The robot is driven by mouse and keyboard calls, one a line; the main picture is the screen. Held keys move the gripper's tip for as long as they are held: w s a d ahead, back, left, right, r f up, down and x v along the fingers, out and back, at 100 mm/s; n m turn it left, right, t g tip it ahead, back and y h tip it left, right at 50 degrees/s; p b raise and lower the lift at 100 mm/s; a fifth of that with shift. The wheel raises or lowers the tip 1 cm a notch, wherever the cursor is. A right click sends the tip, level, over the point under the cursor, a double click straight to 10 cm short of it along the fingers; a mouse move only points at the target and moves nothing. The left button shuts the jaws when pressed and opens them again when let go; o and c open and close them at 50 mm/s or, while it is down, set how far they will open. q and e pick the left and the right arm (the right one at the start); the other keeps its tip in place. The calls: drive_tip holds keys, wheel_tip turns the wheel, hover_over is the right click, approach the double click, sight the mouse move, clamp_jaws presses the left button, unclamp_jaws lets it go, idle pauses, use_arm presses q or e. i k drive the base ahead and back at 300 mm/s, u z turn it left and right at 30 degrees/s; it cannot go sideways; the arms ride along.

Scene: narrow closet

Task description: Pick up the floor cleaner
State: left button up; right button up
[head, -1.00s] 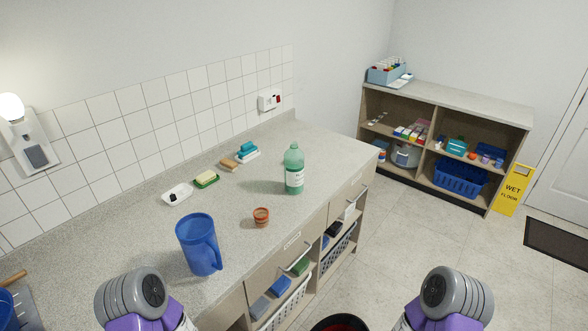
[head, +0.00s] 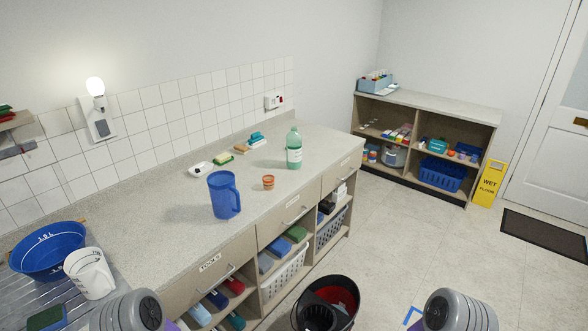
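A green bottle with a white label (head: 294,150), which looks like the floor cleaner, stands upright on the grey counter (head: 190,232) towards its far end. Its label is too small to read. Nothing touches it. Both my arms show only as grey rounded links at the bottom edge of the head view, well short of the bottle. Neither gripper is in view.
A blue jug (head: 224,196) and a small terracotta cup (head: 268,182) stand on the counter before the bottle. Sponges and a white dish (head: 201,168) lie behind. A bucket (head: 328,304) stands on the floor by the counter. A yellow wet-floor sign (head: 489,184) stands at right.

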sight(293, 138)
drive_tip(key=k, duration=0.45)
drive_tip(key=z, duration=1.25)
drive_tip(key=i, duration=6.65)
drive_tip(key=u, duration=5)
